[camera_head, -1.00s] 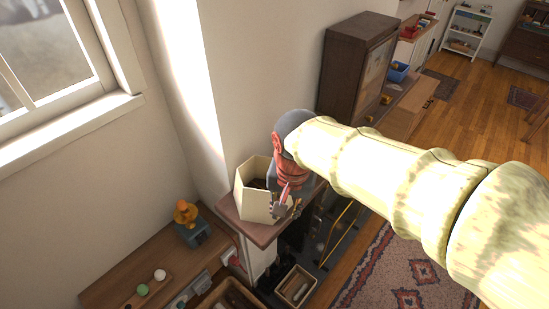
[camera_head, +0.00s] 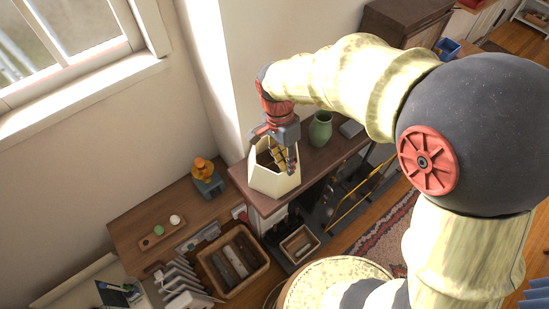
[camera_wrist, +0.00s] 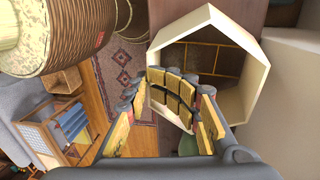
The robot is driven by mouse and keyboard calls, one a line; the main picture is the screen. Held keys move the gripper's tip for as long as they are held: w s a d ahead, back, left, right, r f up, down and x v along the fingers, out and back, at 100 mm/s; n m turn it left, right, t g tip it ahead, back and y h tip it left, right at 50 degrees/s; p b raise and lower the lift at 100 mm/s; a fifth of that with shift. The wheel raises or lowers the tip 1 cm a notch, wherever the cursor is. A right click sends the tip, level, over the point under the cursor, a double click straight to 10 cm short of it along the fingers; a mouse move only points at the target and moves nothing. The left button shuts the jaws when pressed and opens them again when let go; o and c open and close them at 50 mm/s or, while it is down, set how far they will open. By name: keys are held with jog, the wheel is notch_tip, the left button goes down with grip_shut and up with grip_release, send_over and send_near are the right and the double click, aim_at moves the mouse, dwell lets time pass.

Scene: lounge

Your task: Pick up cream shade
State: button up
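The cream shade (camera_head: 268,184) is an open-topped, many-sided cream vessel standing at the near end of the brown mantel shelf (camera_head: 240,178). My gripper (camera_head: 282,160) points down at its top, with its tan-padded fingers overlapping the opening. In the wrist view, the shade's cream rim and wall (camera_wrist: 252,72) surround a dark interior. There my gripper (camera_wrist: 168,95) has its fingers spread at the near-left rim. Some pads appear inside the opening and one finger appears outside the wall. Contact with the wall cannot be made out.
A green vase (camera_head: 320,130) stands close behind the shade on the mantel. A lower wooden sideboard (camera_head: 150,215) at left holds an orange-topped figure (camera_head: 205,175). The wall is close behind the mantel.

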aim_at(287, 176)
jog(key=shift+s+d+f+p, duration=0.1)
jog(key=shift+d+f+p, duration=0.1)
jog(key=shift+f, duration=1.05)
jog(key=shift+s+d+f+p, duration=0.1)
jog(key=shift+f+p, duration=0.05)
jog(key=shift+f, duration=1.1)
jog(key=shift+s+d+f+p, duration=0.1)
jog(key=shift+f+p, duration=0.1)
jog(key=shift+f, duration=1.05)
jog(key=shift+o, duration=0.2)
jog(key=shift+w, duration=0.1)
grip_shut()
jog(key=shift+r, duration=0.1)
